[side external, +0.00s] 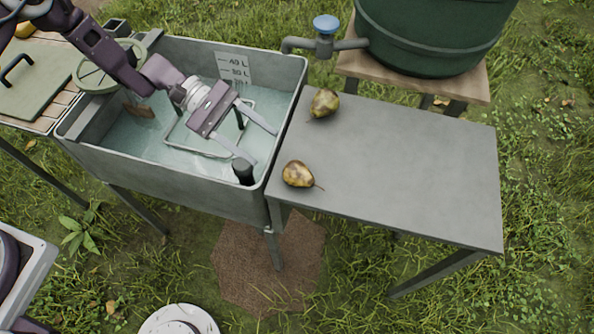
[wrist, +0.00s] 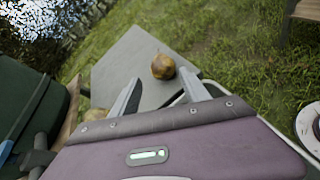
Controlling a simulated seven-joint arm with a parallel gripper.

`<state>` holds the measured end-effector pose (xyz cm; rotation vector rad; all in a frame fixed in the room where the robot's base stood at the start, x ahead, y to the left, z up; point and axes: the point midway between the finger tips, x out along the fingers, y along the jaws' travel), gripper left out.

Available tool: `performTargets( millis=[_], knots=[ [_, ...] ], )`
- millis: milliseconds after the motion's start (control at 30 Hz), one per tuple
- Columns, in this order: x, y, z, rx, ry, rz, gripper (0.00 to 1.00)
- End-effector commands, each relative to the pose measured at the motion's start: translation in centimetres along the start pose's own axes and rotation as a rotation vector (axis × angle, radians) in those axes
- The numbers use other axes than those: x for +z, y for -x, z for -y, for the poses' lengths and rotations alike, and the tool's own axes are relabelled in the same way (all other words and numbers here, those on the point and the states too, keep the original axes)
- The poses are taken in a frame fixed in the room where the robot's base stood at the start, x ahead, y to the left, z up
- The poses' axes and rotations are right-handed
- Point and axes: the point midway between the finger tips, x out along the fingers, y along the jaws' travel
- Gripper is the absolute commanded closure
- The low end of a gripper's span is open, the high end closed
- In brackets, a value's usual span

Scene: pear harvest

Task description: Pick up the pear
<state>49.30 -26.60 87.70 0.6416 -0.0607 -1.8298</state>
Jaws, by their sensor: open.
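Two brownish-yellow pears lie on the grey side table (side external: 410,165). One pear (side external: 298,174) is at the table's front left, its stem pointing right. The other pear (side external: 324,103) is at the back left corner. My gripper (side external: 262,146) is open and empty over the right part of the water basin, its fingers pointing toward the table. In the wrist view, the front pear (wrist: 163,67) shows beyond and between the two fingertips. The back pear (wrist: 95,114) shows left of the fingers, partly hidden by my gripper's body.
The metal basin (side external: 165,170) holds water, and its raised right rim stands between my gripper and the pears. A tap with a blue handle (side external: 326,24) and a green tank (side external: 430,40) stand behind. The table's middle and right are clear.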

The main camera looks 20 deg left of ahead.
Motion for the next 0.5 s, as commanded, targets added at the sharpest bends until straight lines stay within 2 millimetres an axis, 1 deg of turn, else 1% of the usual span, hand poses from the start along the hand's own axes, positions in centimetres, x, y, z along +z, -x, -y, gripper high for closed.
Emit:
performTargets(
  millis=[33,133,267,400,500],
  knots=[
    [-0.9,-0.7,0.3,0.018,0.034,0.015,0.46],
    [-1.5,-1.6,0.5,0.035,0.061,0.026,0.46],
    [-1.4,-3.4,0.5,0.034,0.062,0.026,0.46],
    [-1.0,-6.1,0.6,0.031,0.061,0.027,0.46],
    [-1.0,-7.6,0.5,0.032,0.061,0.025,0.46]
  ],
)
